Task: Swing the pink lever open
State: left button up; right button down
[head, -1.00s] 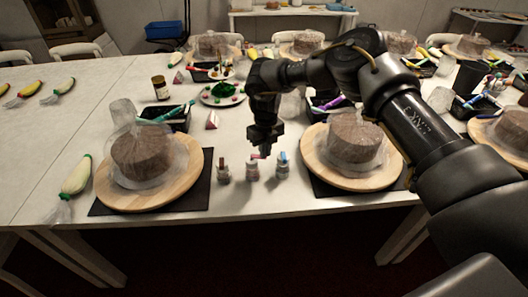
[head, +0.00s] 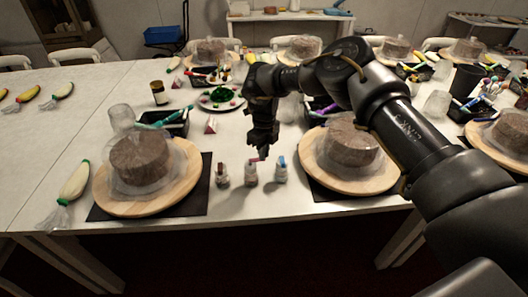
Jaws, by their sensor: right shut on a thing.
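Three small pale bottles with coloured levers on top stand in a row near the table's front edge. The middle bottle (head: 251,176) has the pink lever (head: 254,160). The left bottle (head: 222,177) has a dark red lever, and the right bottle (head: 281,174) has a blue one. My right gripper (head: 263,154) points down at the middle bottle's top. Its fingers are close together, shut on the pink lever, and hide part of it. My left gripper is not in view.
Wooden turntables (head: 108,205) with wrapped brown cakes (head: 140,158) stand left and right of the bottles. A red-and-white wedge (head: 210,125), a dark jar (head: 158,93) and a plate with green and pink pieces (head: 231,103) lie behind. Table in front of the bottles is clear.

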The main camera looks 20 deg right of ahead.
jog(key=c, duration=1.5)
grip_release()
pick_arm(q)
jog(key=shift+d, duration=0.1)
